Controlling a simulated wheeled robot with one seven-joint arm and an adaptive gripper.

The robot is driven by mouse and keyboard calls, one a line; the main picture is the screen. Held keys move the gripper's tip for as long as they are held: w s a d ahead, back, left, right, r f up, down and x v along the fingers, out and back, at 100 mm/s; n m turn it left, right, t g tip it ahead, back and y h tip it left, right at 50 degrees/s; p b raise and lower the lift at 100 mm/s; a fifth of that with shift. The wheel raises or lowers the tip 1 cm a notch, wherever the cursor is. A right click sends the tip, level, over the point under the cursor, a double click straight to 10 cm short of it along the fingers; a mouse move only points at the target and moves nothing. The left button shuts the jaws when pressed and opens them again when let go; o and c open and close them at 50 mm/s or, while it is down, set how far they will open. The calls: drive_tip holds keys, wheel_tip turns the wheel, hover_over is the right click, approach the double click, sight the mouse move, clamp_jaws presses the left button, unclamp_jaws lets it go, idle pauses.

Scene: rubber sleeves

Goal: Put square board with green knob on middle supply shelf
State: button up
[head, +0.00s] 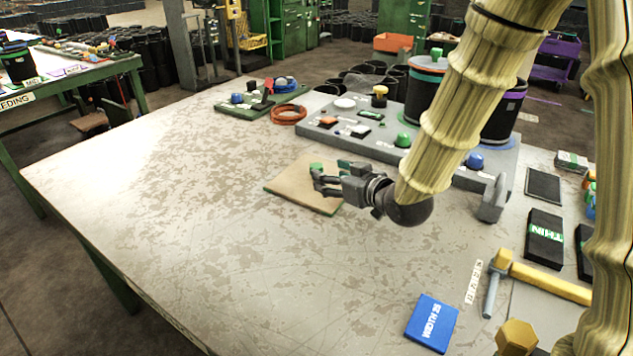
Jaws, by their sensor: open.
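A tan square board (287,191) with a green edge lies flat on the worn table, near its middle. A small green piece (316,167), perhaps its knob, shows at the fingertips of my gripper. My gripper (318,181) is open and hangs over the right part of the board, fingers pointing left. It hides that side of the board, and I cannot tell whether the fingers touch the green piece. I cannot make out a middle supply shelf for certain.
Behind the board stands a grey raised panel (340,143) with knobs and black drums. An orange coil (289,114) and a green tray (235,109) are at the back. A blue box (431,322) and a yellow-handled hammer (545,280) lie at the front right. The table's left half is clear.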

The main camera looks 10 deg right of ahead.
sight(317, 165)
drive_tip(key=w, duration=0.2)
drive_tip(key=w+f, duration=0.1)
drive_tip(key=shift+w+a+f, duration=0.1)
drive_tip(key=shift+w+a, duration=0.1)
drive_tip(key=shift+w, duration=0.15)
drive_tip(key=shift+d+x, duration=0.15)
drive_tip(key=shift+x, duration=1.25)
drive_tip(key=shift+d+x, duration=0.1)
drive_tip(key=shift+x, duration=1.3)
drive_tip(key=shift+w, duration=0.15)
clamp_jaws()
wheel_tip(317, 165, up, 18)
drive_tip(key=p, duration=0.1)
drive_tip(key=shift+p, duration=0.3)
